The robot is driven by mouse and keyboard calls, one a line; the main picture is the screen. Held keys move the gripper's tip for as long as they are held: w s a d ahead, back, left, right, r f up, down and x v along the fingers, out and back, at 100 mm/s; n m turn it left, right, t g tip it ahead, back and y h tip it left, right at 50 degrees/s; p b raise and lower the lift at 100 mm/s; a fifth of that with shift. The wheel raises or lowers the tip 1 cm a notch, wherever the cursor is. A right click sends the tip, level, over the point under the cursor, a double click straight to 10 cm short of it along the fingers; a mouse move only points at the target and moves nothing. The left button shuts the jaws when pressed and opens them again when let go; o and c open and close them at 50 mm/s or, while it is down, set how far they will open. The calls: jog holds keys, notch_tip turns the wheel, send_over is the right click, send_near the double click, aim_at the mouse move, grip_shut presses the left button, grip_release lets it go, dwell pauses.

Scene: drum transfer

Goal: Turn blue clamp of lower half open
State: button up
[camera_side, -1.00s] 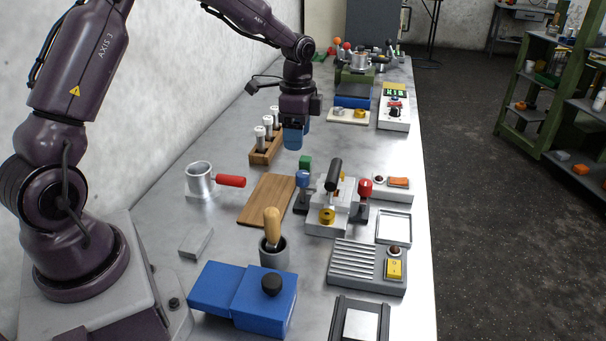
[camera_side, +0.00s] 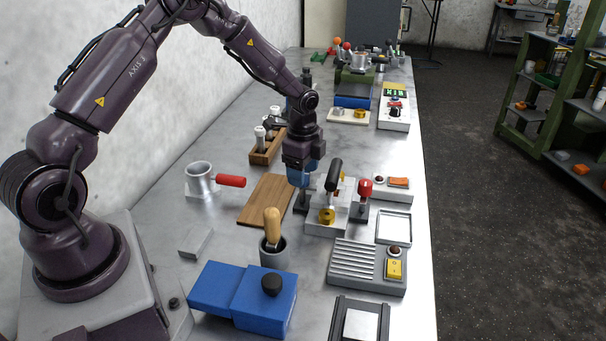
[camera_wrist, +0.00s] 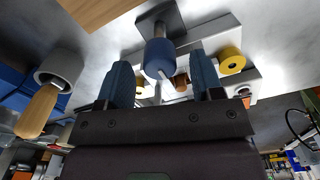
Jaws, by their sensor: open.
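The blue clamp is a blue rounded knob (camera_wrist: 158,60) on a grey post with a dark square base. In the wrist view it stands between my gripper's two blue fingers (camera_wrist: 162,80), with a gap on both sides. In the side view my gripper (camera_side: 300,180) is at the left side of the grey fixture (camera_side: 318,229) and hides the knob. My gripper is open and holds nothing. The fixture also carries a red-topped clamp (camera_side: 365,189), a black handle (camera_side: 334,174) and a yellow round part (camera_side: 327,216), which shows in the wrist view (camera_wrist: 232,61).
A wooden board (camera_side: 263,202) lies left of the fixture. A cup with a wooden-handled tool (camera_side: 272,222) and a blue box (camera_side: 262,300) stand in front. A ribbed grey block (camera_side: 355,264) is front right. A rack of vials (camera_side: 266,149) stands behind.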

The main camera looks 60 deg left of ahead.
jog(key=shift+f, duration=0.7)
jog(key=c, duration=0.9)
